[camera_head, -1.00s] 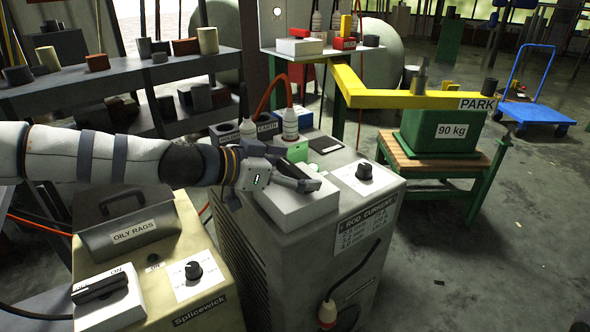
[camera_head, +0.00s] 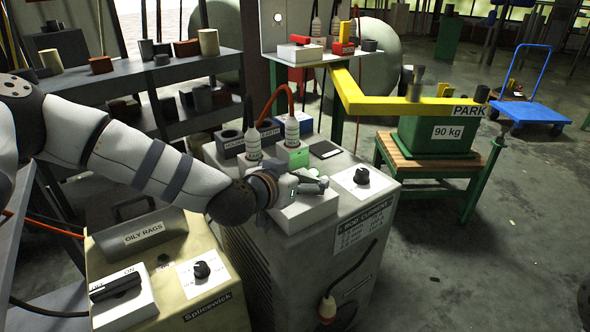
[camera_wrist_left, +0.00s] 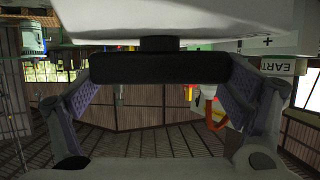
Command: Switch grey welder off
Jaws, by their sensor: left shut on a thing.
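The grey welder (camera_head: 300,262) stands in the middle of the head view, with a white switch block (camera_head: 305,213) on its top. My left gripper (camera_head: 314,186) is over this block and mostly covers the handle in the head view. In the left wrist view, the black switch handle (camera_wrist_left: 160,68) lies crosswise between the two fingers, below the white block face. My left gripper (camera_wrist_left: 160,92) is shut on this handle, with a finger at each end. The switch markings are hidden. My right gripper is not in view.
A black knob (camera_head: 362,175) and plugs with cables (camera_head: 292,128) stand on the welder top near the gripper. The cream Splicewick welder (camera_head: 205,300) has its own switch (camera_head: 115,286) and an oily rags bin (camera_head: 140,232). A yellow beam (camera_head: 400,103) is behind right.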

